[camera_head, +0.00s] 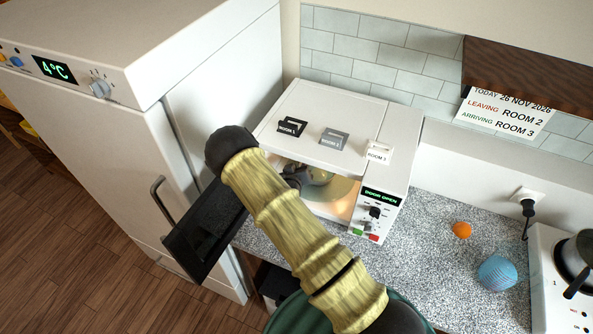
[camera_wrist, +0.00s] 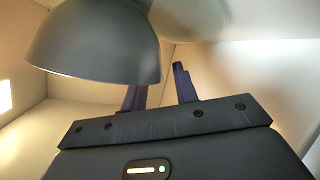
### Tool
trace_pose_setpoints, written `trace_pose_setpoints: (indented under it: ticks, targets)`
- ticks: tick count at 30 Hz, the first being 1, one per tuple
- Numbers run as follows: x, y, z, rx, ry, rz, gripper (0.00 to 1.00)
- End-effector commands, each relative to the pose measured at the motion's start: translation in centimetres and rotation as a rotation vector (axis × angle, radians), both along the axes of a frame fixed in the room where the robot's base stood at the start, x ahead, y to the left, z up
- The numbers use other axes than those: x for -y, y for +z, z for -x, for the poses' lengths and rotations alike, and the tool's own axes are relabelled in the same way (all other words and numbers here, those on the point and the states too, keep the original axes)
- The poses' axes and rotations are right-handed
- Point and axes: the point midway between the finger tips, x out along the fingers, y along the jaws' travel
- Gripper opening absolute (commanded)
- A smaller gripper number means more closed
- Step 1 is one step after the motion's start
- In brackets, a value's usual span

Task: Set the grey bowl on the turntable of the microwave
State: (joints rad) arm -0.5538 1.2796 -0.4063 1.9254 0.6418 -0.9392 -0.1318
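The grey bowl (camera_wrist: 92,45) fills the upper left of the wrist view, close to my gripper (camera_wrist: 165,75). My two fingers stand apart with a clear gap between them. The bowl hides the end of the left finger; the right finger is free of it. In the head view, the bowl (camera_head: 320,176) is inside the lit microwave (camera_head: 322,107), over the turntable (camera_head: 338,190). My gripper (camera_head: 297,174) reaches in beside the bowl's left side. The bowl's underside contact with the turntable cannot be made out.
The microwave door (camera_head: 205,232) hangs open at the left, close to my arm. The display (camera_head: 381,196) reads "DOOR OPEN". An orange ball (camera_head: 462,230) and a blue ball (camera_head: 497,273) lie on the speckled counter (camera_head: 430,255). A fridge (camera_head: 110,150) stands left.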

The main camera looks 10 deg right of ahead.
Motion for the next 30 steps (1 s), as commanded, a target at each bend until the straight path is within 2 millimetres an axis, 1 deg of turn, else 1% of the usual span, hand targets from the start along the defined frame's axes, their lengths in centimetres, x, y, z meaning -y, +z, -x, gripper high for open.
trace_pose_setpoints:
  ticks: [2,4,8,21,24,27,30]
  targets:
    - [0.0,0.3,0.0,0.000,0.000,0.000,0.29]
    - [-0.2,0.3,0.5,0.000,0.000,0.000,0.29]
    - [-0.9,0.7,1.7,0.000,0.000,-0.001,0.29]
    - [-3.6,3.6,8.2,0.000,0.003,-0.001,0.29]
    - [-4.1,4.2,9.3,0.000,0.003,-0.001,0.29]
    - [-4.3,4.6,10.0,0.001,0.001,0.000,0.29]
    - [-4.3,4.8,10.2,0.001,0.001,0.000,0.29]
